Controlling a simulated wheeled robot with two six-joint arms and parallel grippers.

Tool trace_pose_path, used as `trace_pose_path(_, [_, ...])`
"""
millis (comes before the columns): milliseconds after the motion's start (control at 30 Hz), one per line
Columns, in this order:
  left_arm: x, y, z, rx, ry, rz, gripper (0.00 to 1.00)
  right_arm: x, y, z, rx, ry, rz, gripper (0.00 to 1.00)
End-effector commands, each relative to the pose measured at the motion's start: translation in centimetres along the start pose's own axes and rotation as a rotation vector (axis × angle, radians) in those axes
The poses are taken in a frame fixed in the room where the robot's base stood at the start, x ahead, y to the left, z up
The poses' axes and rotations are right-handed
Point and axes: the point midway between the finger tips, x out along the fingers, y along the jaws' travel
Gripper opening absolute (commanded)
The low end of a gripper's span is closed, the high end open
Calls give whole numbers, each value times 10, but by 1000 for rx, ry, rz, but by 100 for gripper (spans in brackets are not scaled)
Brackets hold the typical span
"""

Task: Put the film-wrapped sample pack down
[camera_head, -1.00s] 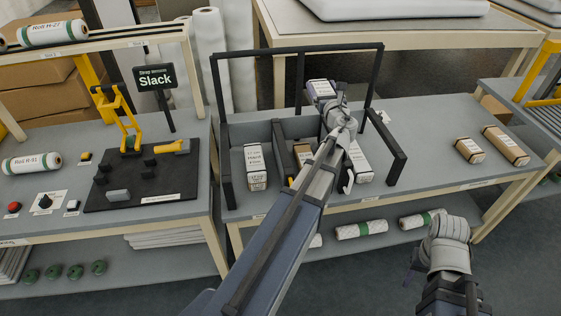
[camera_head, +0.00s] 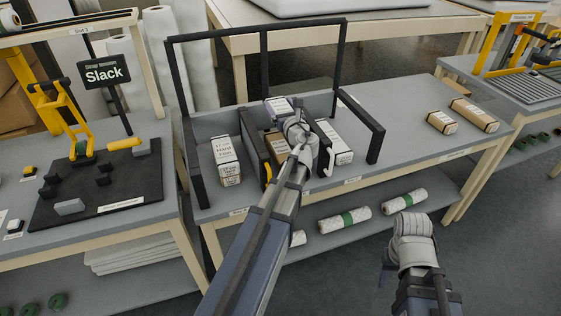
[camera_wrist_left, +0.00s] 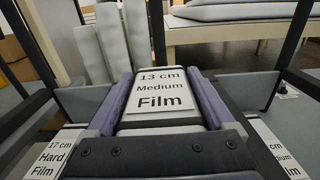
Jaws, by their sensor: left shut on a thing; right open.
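The film-wrapped sample pack (camera_wrist_left: 160,88) is a pale block labelled "13 cm Medium Film". My left gripper (camera_head: 284,108) is shut on it, with purple pads along both sides in the left wrist view. In the head view the pack sits over the middle part of the black-framed divided rack (camera_head: 186,165), partly hidden by my wrist. I cannot tell whether it touches anything below. My right gripper (camera_head: 385,270) is open and empty, low at the front right, away from the rack.
A white "17 cm Hard Film" pack (camera_head: 228,160) stands in the rack's left compartment, and another white pack (camera_head: 334,142) in the right one. A brown pack (camera_head: 276,146) shows in the middle. Two brown packs (camera_head: 442,122) (camera_head: 474,114) lie on the clear bench at right.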

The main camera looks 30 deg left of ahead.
Motion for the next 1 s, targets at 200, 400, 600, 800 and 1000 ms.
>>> trace_pose_path(200, [-3,0,-22,0,0,1,31,22,-2,-1,0,0,0,50])
trace_pose_path(400, [-3,0,-30,0,0,2,31,30,-3,-2,0,0,0,50])
trace_pose_path(600, [-3,0,-58,0,0,2,31,58,-6,-3,0,0,0,50])
trace_pose_path(800, [-3,0,-84,0,0,2,31,83,-8,-5,0,0,0,50])
trace_pose_path(1000, [-3,0,-84,0,0,2,31,83,-8,-5,0,0,0,50])
